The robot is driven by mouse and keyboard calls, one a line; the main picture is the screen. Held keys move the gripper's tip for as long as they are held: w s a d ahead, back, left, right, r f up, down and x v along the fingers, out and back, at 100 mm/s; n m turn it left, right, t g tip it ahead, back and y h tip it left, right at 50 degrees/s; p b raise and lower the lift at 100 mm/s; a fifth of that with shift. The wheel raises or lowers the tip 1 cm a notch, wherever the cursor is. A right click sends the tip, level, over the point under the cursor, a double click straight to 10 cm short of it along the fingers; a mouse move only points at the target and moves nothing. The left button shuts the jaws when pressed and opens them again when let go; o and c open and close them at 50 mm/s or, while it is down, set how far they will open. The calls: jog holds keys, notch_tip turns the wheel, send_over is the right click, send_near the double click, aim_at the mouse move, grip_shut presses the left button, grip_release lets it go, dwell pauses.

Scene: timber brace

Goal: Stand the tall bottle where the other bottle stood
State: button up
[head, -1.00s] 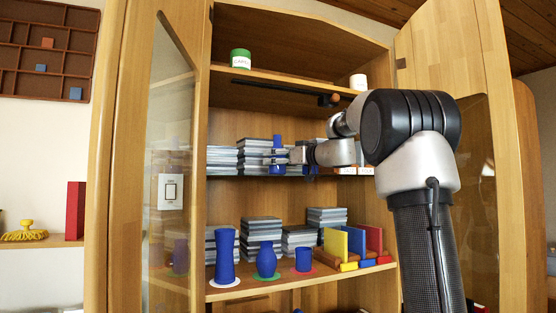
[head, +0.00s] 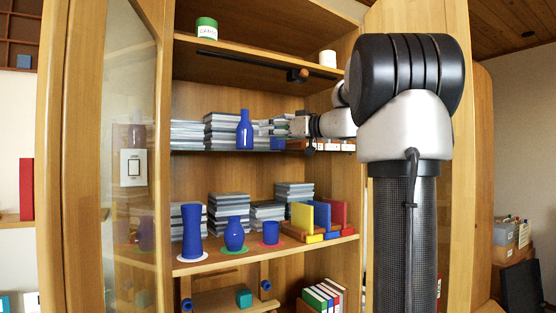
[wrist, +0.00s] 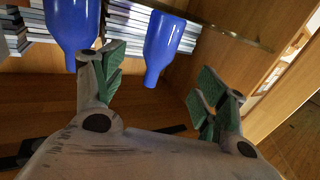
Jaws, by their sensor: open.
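On the middle shelf a blue necked bottle (head: 244,131) stands upright, clear of my gripper. In the wrist view the picture is turned over, and two blue bottles show neck-down: a larger one (wrist: 72,28) beyond the left finger and another (wrist: 164,42) between the fingers' directions. My gripper (wrist: 160,85) is open and holds nothing. I cannot tell which of the two is the taller.
Stacks of grey cases (head: 222,130) fill the back of the middle shelf. Below stand a tall blue vase (head: 191,230), a round blue vase (head: 234,234) and a blue cup (head: 270,232) on coloured discs. A green-labelled tin (head: 207,28) and white jar (head: 327,58) are above. Open doors flank the cabinet.

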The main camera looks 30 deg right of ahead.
jog(key=s+a+f+m+g+h, duration=0.1)
jog(key=s+a+f+g, duration=0.2)
jog(key=s+a+f, duration=0.4)
jog(key=s+a+f+m+g, duration=0.1)
jog(key=s+a+f+g, duration=0.25)
jog(key=s+f, duration=0.45)
jog(key=s+d+f+m+g+h, duration=0.3)
jog(key=s+d+f+g+h, duration=0.1)
jog(key=s+f, duration=1.4)
notch_tip(320, 180, down, 3)
jog(key=g+h, duration=0.1)
jog(key=h, duration=0.1)
jog(key=shift+s+d+r+h, duration=0.15)
jog(key=shift+s+h, duration=0.05)
jog(key=shift+h, duration=0.2)
